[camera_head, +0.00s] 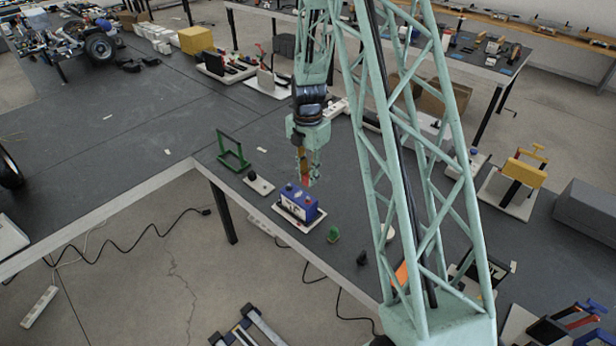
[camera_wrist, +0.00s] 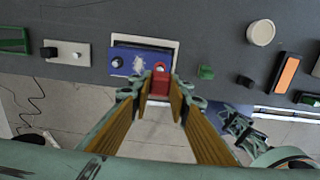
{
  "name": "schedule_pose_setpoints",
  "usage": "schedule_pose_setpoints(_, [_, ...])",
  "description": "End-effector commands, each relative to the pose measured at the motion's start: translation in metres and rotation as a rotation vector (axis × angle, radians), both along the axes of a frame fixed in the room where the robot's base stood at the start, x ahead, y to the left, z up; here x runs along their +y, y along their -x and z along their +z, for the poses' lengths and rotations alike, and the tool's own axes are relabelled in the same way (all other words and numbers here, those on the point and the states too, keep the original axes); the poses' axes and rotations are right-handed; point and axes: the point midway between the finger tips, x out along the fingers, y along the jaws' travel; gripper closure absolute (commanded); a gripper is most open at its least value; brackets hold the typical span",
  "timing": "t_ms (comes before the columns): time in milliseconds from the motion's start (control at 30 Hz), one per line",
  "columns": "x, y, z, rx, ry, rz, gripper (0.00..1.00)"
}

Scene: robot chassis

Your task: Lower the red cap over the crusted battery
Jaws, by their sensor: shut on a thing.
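The battery (camera_head: 298,207) is a blue block on a white base plate near the front edge of the dark table. In the wrist view the battery (camera_wrist: 127,62) has a dark knob at its left and a whitish crusted patch (camera_wrist: 138,65) at its right. My gripper (camera_head: 307,178) is over the right part of the battery, pointing down. In the wrist view my gripper (camera_wrist: 161,88) is shut on the red cap (camera_wrist: 160,80), which sits between the fingertips just beside the crusted patch. The gap between cap and battery is hard to judge.
A green frame (camera_head: 233,152) and a white plate with a black knob (camera_head: 260,184) stand left of the battery. A small green piece (camera_head: 333,235) and a small black piece (camera_head: 362,258) lie to the right. The table's front edge is close.

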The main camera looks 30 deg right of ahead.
Motion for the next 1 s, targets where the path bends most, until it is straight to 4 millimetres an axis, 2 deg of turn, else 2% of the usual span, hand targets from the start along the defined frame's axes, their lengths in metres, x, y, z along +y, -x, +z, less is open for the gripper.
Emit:
schedule_pose_setpoints(600, [0.0,0.0,-0.039,0.0,0.0,0.0,0.89])
schedule_pose_setpoints(1000, [0.0,0.0,-0.052,0.0,0.0,0.0,0.89])
